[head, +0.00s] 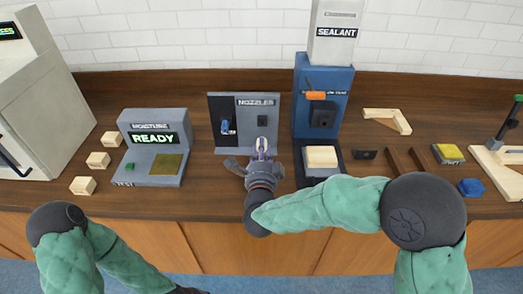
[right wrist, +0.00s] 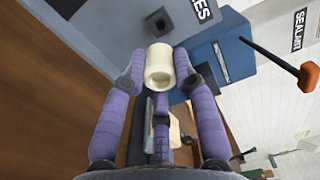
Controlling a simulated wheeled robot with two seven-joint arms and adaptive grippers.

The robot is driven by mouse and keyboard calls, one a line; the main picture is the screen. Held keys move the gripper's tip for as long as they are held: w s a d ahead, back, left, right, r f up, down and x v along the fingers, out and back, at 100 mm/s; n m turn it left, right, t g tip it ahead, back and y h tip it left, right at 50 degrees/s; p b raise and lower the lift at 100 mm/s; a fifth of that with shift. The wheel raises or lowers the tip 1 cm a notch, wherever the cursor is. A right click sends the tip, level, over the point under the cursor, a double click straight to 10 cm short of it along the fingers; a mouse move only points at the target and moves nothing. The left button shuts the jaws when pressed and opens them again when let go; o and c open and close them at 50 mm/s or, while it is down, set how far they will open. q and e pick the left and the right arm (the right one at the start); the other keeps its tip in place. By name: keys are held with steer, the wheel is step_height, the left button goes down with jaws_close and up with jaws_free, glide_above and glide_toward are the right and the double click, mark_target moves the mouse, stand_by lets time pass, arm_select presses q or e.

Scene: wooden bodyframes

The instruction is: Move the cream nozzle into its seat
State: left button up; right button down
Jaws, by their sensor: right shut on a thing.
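The cream nozzle (right wrist: 159,68) is a short pale cylinder with a round opening, held between the purple fingertips of my right gripper (right wrist: 160,60). In the head view, my right gripper (head: 262,152) is shut on it in front of the grey NOZZLES rack (head: 282,103), above the counter. The rack has a dark square socket (head: 262,121) at its right and a blue nozzle (head: 225,126) on its dark left panel. The blue sealant station (head: 343,82) stands just right, with a black block (head: 322,114) on its front. My left gripper is outside the frame.
A cream block (head: 321,157) sits on the station's dark base. The grey READY tester (head: 152,118) and several wooden blocks (head: 97,160) are at left. A wooden corner piece (head: 388,121), dark strips and yellow and blue items (head: 472,187) lie at right. Counter between tester and rack is clear.

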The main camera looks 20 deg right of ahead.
steer(key=shift+b+x, duration=1.05)
steer(key=shift+x, duration=1.9)
steer(key=shift+b, duration=0.9)
steer(key=shift+b+x, duration=0.4)
steer(key=shift+x, duration=0.95)
steer(key=c, duration=0.9)
jaws_free()
steer(key=shift+s, duration=0.2)
steer(key=v, duration=1.1)
steer(key=shift+s, duration=0.35)
steer(key=shift+a, duration=0.1)
